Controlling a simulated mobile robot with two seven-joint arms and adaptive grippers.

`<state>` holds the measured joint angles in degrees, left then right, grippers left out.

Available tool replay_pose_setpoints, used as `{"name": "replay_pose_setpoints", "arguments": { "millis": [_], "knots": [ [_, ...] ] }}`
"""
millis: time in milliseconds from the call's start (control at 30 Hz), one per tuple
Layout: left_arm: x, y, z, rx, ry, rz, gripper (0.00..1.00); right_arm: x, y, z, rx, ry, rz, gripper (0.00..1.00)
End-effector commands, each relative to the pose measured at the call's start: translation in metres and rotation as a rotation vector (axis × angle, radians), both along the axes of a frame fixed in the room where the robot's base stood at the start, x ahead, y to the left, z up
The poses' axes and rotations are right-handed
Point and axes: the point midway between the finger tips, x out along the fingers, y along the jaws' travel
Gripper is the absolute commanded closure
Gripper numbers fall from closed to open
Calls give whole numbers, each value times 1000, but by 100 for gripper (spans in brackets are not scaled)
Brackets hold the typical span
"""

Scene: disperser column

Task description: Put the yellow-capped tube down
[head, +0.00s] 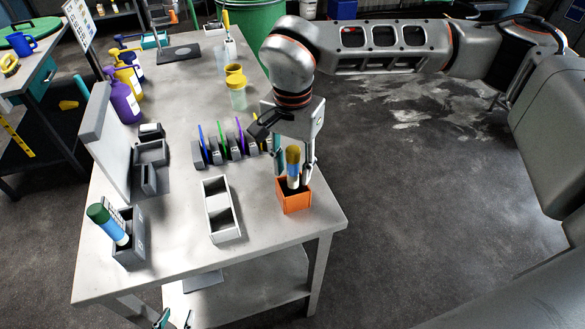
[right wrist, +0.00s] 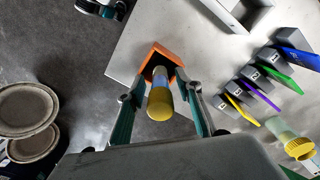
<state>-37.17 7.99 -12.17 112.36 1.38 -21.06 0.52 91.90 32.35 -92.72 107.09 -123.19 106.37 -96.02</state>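The yellow-capped tube (head: 293,168) stands in the open orange box (head: 294,204) near the front right corner of the table, its lower end hidden inside. It leans slightly. In the right wrist view, the tube's yellow cap (right wrist: 160,104) faces the camera, with the orange box (right wrist: 150,56) beyond it. My right gripper (head: 294,170) points down over the box. Its fingers stand apart on both sides of the tube, with visible gaps. My left gripper (head: 175,320) is at the bottom edge, below the table's front, fingers apart and empty.
A grey two-compartment tray (head: 222,225) is left of the box. Behind is a row of grey holders (head: 228,150) with coloured plates. A green-capped tube (head: 108,224) leans in a grey holder (head: 129,250) at front left. A yellow-lidded jar (head: 237,96) stands farther back.

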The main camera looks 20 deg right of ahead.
Motion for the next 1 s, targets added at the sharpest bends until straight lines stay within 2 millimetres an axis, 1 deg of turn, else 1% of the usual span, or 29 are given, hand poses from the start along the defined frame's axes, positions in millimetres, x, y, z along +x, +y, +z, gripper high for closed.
{"name": "replay_pose_setpoints", "arguments": {
  "millis": [300, 500, 600, 700, 1000],
  "knots": [
    [0, 0, -1, -1, -2, 0, 65, 2, 0, 63, 0, -7, -1, 65],
    [0, 0, -1, -1, -2, 0, 65, 1, 0, 97, 0, -4, 0, 65],
    [0, 0, -1, 0, -1, 0, 65, 1, 0, 107, -1, -2, -1, 65],
    [0, 0, -2, 0, 0, 0, 65, 0, 0, 113, 0, -1, 0, 65],
    [-1, 0, -3, 0, 3, 0, 65, 0, 0, 114, 0, 0, 0, 65]
  ]
}}
